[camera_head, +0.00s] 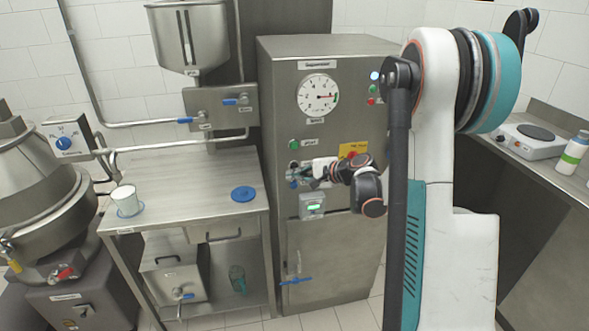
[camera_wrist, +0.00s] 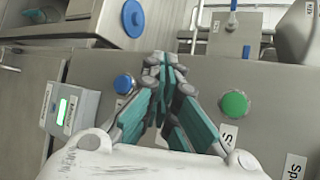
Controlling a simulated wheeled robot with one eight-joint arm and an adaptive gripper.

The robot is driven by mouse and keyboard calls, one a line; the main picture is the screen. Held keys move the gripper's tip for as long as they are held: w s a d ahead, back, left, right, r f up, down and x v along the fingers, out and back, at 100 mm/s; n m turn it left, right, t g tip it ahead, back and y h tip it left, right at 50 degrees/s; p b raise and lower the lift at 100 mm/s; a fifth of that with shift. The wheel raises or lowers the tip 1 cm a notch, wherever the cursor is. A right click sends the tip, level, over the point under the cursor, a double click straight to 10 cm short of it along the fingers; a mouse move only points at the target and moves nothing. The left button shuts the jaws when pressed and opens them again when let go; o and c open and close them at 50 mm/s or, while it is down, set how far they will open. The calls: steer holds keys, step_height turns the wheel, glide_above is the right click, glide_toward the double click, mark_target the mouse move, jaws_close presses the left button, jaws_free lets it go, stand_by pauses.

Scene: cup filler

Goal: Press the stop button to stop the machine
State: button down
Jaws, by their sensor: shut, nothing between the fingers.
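The tall steel machine cabinet (camera_head: 335,245) stands in the middle of the head view. Its front carries a green button (camera_head: 294,145), also seen in the wrist view (camera_wrist: 234,104). A blue button (camera_wrist: 123,84) shows in the wrist view, left of my fingers. A red control on a yellow plate (camera_head: 353,150) sits partly behind my wrist in the head view. My gripper (camera_head: 297,176) is shut and empty in front of the panel, below the green button. In the wrist view, my fingertips (camera_wrist: 164,63) lie between the green and blue buttons; contact cannot be told.
A box with a lit green display (camera_head: 313,206) projects below my gripper. Small indicator lights (camera_head: 373,88) are at the upper right of the cabinet. A steel table (camera_head: 185,180) on the left holds a white cup (camera_head: 126,199) and a blue lid (camera_head: 243,194).

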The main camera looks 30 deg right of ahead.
steer(key=s, duration=0.1)
steer(key=s+a, duration=0.1)
steer(key=s, duration=0.3)
steer(key=shift+s+a+b, duration=0.1)
steer(key=shift+a+b, duration=0.15)
steer(key=shift+b, duration=0.05)
steer(key=shift+r, duration=0.1)
stand_by(0.6)
